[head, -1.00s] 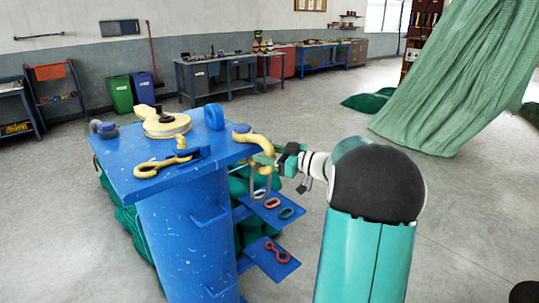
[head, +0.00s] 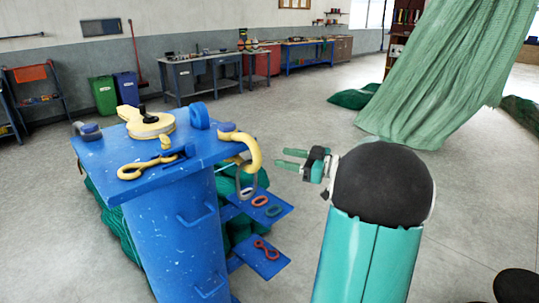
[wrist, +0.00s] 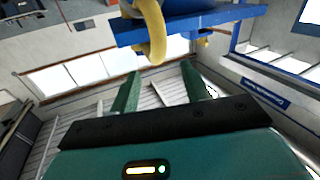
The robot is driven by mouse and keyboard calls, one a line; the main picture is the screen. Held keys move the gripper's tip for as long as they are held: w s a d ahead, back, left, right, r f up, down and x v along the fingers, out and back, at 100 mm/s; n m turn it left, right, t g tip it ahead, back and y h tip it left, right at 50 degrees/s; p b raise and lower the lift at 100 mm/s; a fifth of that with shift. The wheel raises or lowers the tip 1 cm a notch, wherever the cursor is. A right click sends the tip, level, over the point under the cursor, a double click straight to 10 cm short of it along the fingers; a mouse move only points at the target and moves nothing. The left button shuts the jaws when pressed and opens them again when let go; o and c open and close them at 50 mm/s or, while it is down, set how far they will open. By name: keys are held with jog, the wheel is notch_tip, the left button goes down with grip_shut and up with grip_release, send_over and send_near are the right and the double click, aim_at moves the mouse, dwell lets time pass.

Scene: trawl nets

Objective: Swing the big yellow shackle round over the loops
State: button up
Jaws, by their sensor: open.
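The big yellow shackle (head: 254,152) is at the right corner of the blue post's top plate (head: 105,155), curving out past the edge and down. A grey metal loop (head: 239,192) hangs just below it; whether they are linked is unclear. My gripper (head: 291,160) is open and empty, to the right of the shackle with a clear gap. In the wrist view the yellow shackle (wrist: 155,30) stands beyond my fingertips (wrist: 162,80), with nothing between the fingers. Red and green loops (head: 266,206) lie on a small blue shelf lower down.
A yellow sheave block (head: 150,124) and a yellow hook (head: 132,171) sit on the plate, with a blue upright lug (head: 199,115) behind. A red link (head: 267,249) lies on the lower shelf (head: 256,262). Green netting (head: 420,80) hangs at right.

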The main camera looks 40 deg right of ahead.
jog(key=shift+v, duration=1.5)
jog(key=w+a+f+m+g+y, duration=0.15)
jog(key=a+g, duration=0.65)
jog(key=a, duration=1.6)
jog(key=s+a+f+m+g+h, duration=0.2)
jog(key=s+a+f+m+h, duration=0.2)
jog(key=s+a+h, duration=0.5)
jog(key=s+a, duration=0.4)
jog(key=a, duration=0.2)
jog(key=shift+s+f+g, duration=0.25)
jog(key=shift+f+g, duration=0.05)
jog(key=shift+g, duration=0.1)
